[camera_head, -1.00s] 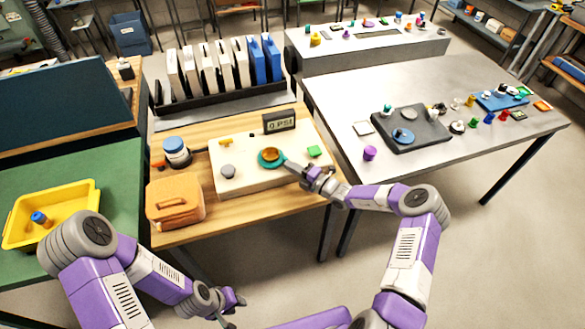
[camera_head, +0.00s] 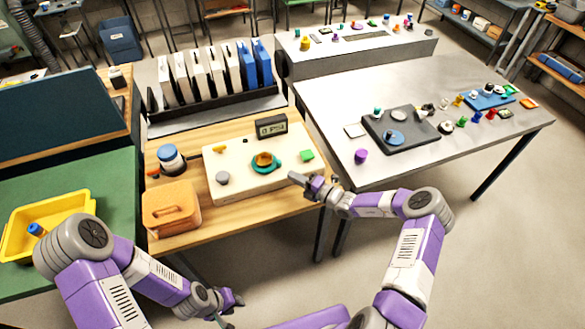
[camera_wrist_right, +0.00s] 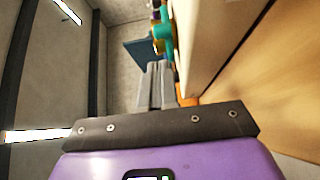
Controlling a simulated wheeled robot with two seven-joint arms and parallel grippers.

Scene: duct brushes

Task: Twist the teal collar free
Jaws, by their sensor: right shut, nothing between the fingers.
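The teal collar (camera_head: 279,169) sits around an orange-gold round part on the cream panel (camera_head: 240,189) that lies on the wooden bench. It also shows at the top of the right wrist view (camera_wrist_right: 165,36). My right gripper (camera_head: 292,178) is shut and empty, right of the collar and apart from it, near the panel's right edge. In the right wrist view its fingers (camera_wrist_right: 157,68) are together, pointing up the picture toward the teal part. My left gripper (camera_head: 236,308) is open and empty, low in front of the bench, away from the panel.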

